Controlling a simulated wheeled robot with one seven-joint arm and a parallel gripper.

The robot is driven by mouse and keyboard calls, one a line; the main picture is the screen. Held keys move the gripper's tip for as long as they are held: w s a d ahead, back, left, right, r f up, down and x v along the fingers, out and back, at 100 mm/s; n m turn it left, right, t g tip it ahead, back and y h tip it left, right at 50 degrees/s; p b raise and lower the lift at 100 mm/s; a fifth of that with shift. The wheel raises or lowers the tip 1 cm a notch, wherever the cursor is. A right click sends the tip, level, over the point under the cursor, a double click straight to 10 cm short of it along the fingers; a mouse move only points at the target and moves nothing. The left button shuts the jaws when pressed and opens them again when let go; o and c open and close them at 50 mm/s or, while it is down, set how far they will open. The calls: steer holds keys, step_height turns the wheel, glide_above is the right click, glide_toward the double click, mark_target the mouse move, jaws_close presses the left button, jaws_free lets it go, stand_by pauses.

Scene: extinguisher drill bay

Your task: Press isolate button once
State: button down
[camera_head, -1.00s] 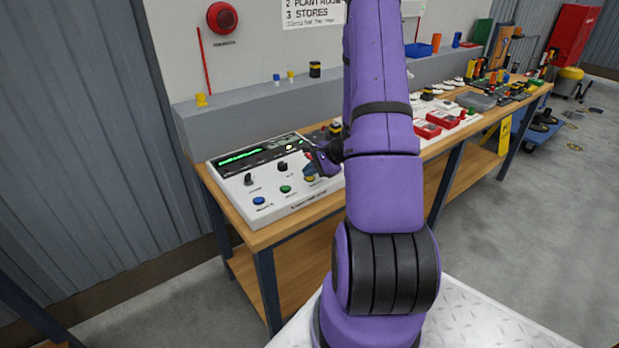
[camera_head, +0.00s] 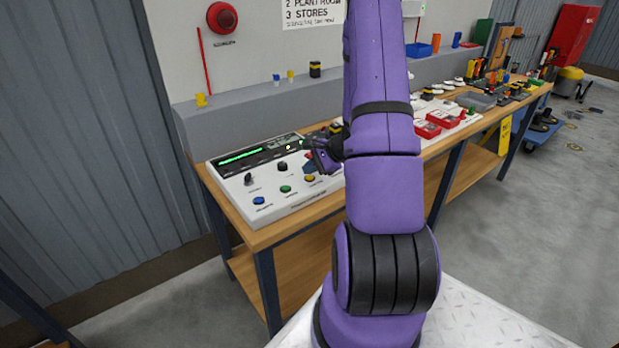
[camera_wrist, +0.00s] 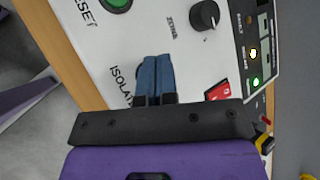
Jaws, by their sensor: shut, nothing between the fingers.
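The white control panel (camera_head: 250,207) lies on the bench at the left. Its yellow button (camera_head: 309,178) sits at the right end of the front button row. In the wrist view an "ISOLATE" label (camera_wrist: 122,86) shows beside my fingers; its button is hidden behind them. My gripper (camera_head: 318,160) is above the panel's right part, just above and behind the yellow button in the head view. In the wrist view its blue fingers (camera_wrist: 155,72) are together, with nothing between them. I cannot tell the exact gap to the button.
A green reset button (camera_head: 285,189), a blue button (camera_head: 258,201) and black knobs (camera_head: 283,167) are close by on the panel. A red part (camera_wrist: 217,91) lies right of my fingers. A green lamp (camera_wrist: 257,82) is lit. Small items stand on the ledge behind.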

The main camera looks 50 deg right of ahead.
mark_target(309, 178)
steer(key=shift+r, duration=0.25)
steer(key=shift+r, duration=2.5)
steer(key=shift+w+a+r, duration=0.1)
steer(key=shift+a+r, duration=0.1)
steer(key=s+a+r+n+g+y, duration=0.15)
steer(key=a+r+n+g, duration=0.25)
steer(key=a+r+n, duration=1.1)
steer(key=s+a+r+n+t+h, duration=0.1)
steer(key=s+a+r+n+h, duration=0.5)
steer(key=s+a+r, duration=0.7)
steer(key=s+a, duration=0.2)
steer(key=s, duration=0.2)
steer(key=shift+r, duration=0.4)
